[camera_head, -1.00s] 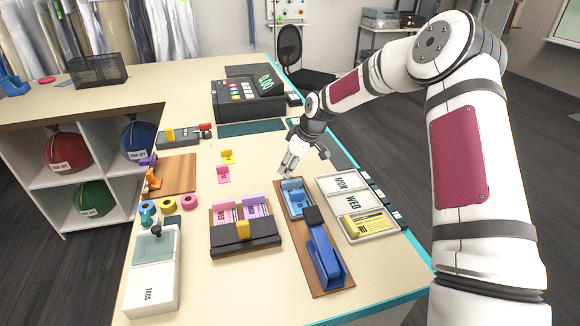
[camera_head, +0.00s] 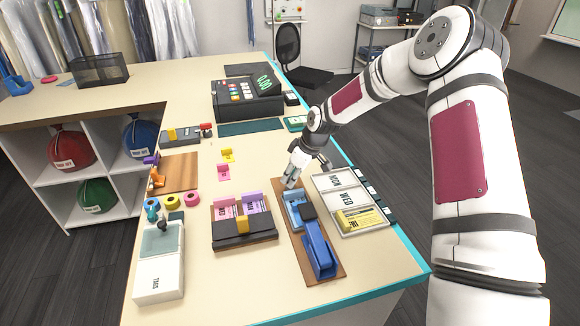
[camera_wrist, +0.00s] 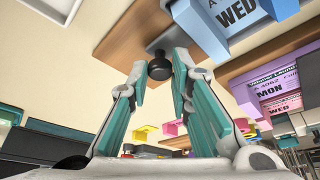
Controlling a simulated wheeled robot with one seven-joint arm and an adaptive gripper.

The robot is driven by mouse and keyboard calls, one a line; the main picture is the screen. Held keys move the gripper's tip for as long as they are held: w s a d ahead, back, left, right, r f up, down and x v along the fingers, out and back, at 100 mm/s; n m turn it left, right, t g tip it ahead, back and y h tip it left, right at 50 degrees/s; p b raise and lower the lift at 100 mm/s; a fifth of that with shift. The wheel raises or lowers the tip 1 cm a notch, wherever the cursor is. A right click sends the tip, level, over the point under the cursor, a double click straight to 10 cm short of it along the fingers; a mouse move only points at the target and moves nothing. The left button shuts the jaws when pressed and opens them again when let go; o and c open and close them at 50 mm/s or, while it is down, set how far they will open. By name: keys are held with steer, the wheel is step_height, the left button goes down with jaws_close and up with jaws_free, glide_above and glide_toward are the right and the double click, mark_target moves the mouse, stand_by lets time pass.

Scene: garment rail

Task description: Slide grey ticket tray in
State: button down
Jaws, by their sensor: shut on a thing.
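My gripper (camera_wrist: 158,68) is shut on a small black knob (camera_wrist: 160,70), which sits between the teal fingertips in the wrist view. The knob joins a grey piece (camera_wrist: 174,40), seemingly the edge of the grey ticket tray, lying along the wooden board (camera_wrist: 130,32). In the head view my gripper (camera_head: 292,181) is at the far end of that board (camera_head: 331,279), and its fingers hide the knob. Just nearer stands a light-blue ticket holder (camera_head: 296,208), then the blue stapler-like press (camera_head: 319,248). In the wrist view a WED ticket (camera_wrist: 236,14) shows on the blue holder.
A day-marked white tray (camera_head: 347,198) with a yellow ticket stands close to the right. The cash register (camera_head: 246,98) is further back. The counter's middle is fairly clear.

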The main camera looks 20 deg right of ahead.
steer(key=shift+s+r, duration=0.15)
steer(key=shift+s, duration=0.5)
steer(key=shift+f, duration=0.2)
steer(key=c, duration=1.7)
jaws_free()
steer(key=shift+s, duration=0.1)
steer(key=shift+r, duration=0.15)
steer(key=shift+d+r, duration=0.1)
steer(key=shift+r, duration=0.2)
steer(key=shift+v, duration=5.6)
